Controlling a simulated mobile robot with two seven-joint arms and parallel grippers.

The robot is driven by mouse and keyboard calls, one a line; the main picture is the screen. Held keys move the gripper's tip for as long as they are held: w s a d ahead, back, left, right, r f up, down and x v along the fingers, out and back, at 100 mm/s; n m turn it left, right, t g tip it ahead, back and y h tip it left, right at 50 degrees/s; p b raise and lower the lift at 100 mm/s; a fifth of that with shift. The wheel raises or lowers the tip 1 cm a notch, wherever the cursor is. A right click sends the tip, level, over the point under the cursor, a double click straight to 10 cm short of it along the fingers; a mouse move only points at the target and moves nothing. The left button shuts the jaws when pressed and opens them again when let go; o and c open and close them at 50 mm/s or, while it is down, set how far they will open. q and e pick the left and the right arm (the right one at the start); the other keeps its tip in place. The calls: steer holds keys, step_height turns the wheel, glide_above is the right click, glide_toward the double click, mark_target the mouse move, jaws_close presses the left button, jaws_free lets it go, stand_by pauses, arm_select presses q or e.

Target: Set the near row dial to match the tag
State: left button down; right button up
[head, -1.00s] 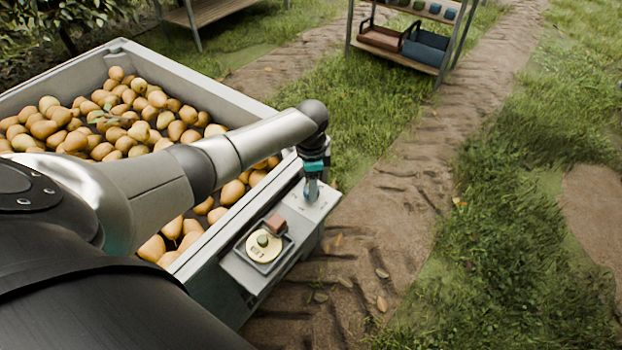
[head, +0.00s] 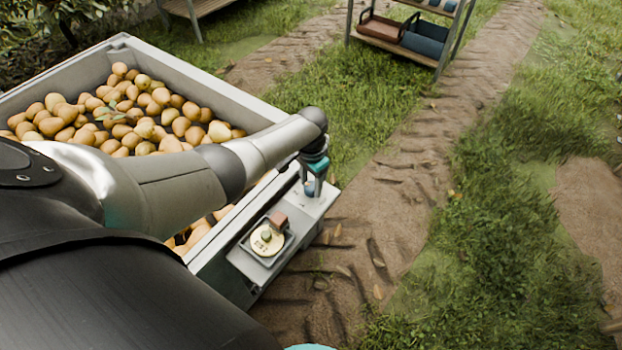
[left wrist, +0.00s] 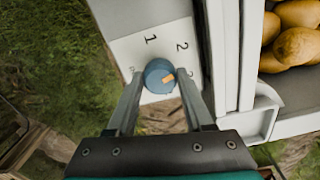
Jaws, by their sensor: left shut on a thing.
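The blue dial (left wrist: 157,68) sits on a pale panel (left wrist: 138,46) on the bin's side. An orange mark on it lies right of centre, towards the right finger. The numbers 1 and 2 show above it; other markings are partly hidden by the fingers. My left gripper (head: 312,185) is shut on the dial, one finger on each side, as the left wrist view (left wrist: 160,82) also shows. A round, pale yellow tag (head: 264,246) lies in a small holder on the bin's ledge; its print is too small to read surely. My right gripper is out of view.
The large grey bin (head: 195,75) is full of pears (head: 130,105). A reddish-brown block (head: 279,220) sits beside the tag. A shelf (head: 394,47) with a red tray and a blue tray stands at the back. Dirt track and grass lie open to the right.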

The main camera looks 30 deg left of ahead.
arm_select(q)
steer(key=shift+n+p, duration=0.55)
steer(key=shift+n, duration=0.75)
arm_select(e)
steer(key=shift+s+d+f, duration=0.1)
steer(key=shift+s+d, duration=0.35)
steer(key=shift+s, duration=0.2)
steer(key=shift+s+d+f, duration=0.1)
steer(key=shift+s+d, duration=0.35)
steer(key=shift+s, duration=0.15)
arm_select(q)
steer(key=shift+c, duration=1.4)
jaws_free()
steer(key=shift+r, duration=0.1)
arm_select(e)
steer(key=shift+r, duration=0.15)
